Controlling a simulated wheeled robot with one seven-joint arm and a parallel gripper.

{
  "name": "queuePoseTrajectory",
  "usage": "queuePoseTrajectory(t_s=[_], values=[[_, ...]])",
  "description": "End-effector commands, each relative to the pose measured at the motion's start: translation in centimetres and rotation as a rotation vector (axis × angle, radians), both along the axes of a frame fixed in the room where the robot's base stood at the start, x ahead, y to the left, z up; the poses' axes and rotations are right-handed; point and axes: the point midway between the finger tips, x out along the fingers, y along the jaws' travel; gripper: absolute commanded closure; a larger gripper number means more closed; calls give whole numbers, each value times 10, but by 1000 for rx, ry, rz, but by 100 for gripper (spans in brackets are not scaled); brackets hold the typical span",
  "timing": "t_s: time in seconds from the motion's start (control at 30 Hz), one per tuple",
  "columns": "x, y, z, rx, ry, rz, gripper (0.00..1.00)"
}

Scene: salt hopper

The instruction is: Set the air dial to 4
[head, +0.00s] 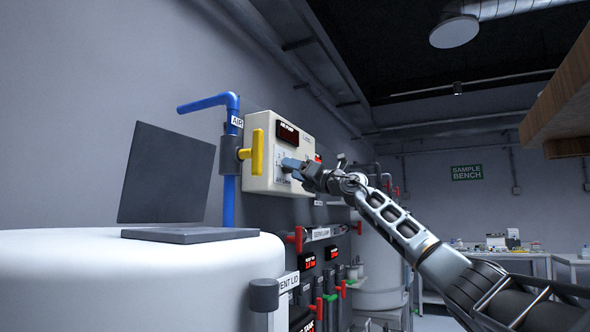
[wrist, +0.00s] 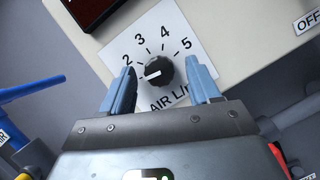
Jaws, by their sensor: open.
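The air dial (wrist: 158,71) is a round black knob with a white pointer mark, on a white scale plate (wrist: 178,17) lettered AIR. The figures 2, 3, 4 and 5 show; the place before 2 is hidden behind the left finger. The pointer aims left and slightly down, below the 2. My gripper (wrist: 161,68) is open, with one blue-grey finger on each side of the knob. Whether either finger touches it I cannot tell. In the head view my gripper (head: 293,168) is at the cream control box (head: 262,180) and hides the dial.
A yellow handle (head: 257,152) on the blue air pipe (head: 229,190) stands just left of the box. Red-handled valves (head: 298,239) sit below. A white tank (head: 120,285) with a dark flat panel (head: 165,175) on top fills the lower left.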

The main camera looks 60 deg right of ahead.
Motion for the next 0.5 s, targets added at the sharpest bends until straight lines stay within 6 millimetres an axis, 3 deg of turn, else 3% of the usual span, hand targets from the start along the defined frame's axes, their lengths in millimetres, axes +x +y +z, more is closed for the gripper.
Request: queuePoseTrajectory(t_s=[0.2, 0.5], values=[[0, 0, 0, 0, 0, 0, 40], [0, 0, 0, 1, 0, 0, 69]])
